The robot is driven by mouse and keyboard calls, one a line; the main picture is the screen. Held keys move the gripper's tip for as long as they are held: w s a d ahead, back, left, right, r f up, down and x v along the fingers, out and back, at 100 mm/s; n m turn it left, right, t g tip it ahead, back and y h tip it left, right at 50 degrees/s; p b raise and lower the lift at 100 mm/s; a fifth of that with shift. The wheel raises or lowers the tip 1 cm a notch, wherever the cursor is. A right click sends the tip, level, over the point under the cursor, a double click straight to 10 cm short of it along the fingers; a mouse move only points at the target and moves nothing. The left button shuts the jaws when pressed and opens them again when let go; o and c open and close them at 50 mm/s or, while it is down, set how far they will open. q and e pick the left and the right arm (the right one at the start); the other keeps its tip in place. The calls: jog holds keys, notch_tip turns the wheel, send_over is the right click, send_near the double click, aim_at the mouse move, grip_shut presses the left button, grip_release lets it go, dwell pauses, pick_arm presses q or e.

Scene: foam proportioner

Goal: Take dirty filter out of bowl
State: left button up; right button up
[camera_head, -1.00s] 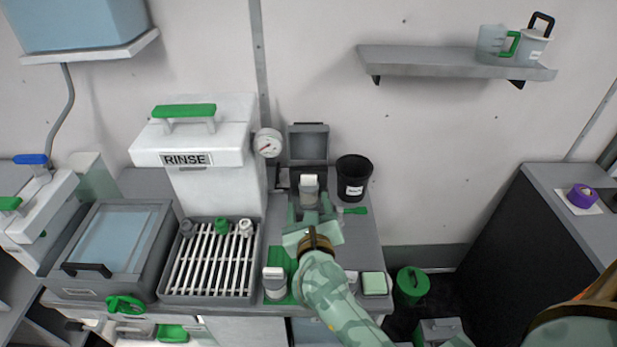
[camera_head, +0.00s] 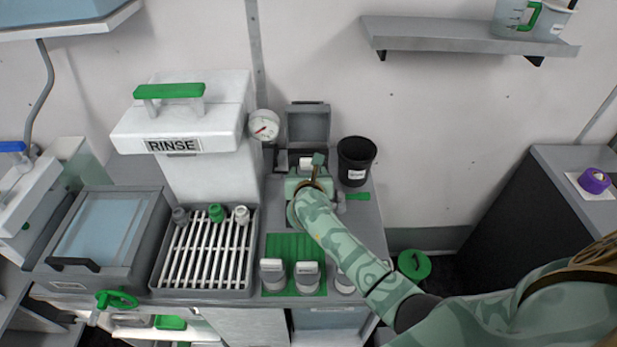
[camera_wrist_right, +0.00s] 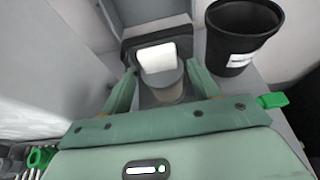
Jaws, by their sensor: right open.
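The filter (camera_wrist_right: 158,60), with a white block-shaped top and a brownish-grey round body, stands in the grey bowl (camera_wrist_right: 129,52). In the head view, only the filter's pale top (camera_head: 306,163) shows past my gripper. The bowl's square lid (camera_head: 308,124) stands open at the back. My right gripper (camera_wrist_right: 161,72) is open, with one finger on each side of the filter. I cannot tell whether the fingers touch it. The head view shows this gripper (camera_head: 306,178) from above, covering most of the bowl. My left gripper is not in view.
A black bin (camera_head: 355,162) stands close to the right of the bowl. A green handle (camera_head: 357,196) sits beside my wrist. A green ribbed mat (camera_head: 291,247) holds white-topped filters (camera_head: 272,273) in front. The rinse unit (camera_head: 185,130) and slatted rack (camera_head: 205,255) are left.

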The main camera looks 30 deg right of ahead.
aim_at(308, 167)
jog(key=b+x, duration=0.1)
jog(key=x, duration=0.3)
jog(key=shift+w+d, duration=0.15)
jog(key=shift+w, duration=0.05)
jog(key=shift+r, duration=0.1)
jog(key=c, duration=0.6)
jog(key=shift+c, duration=0.2)
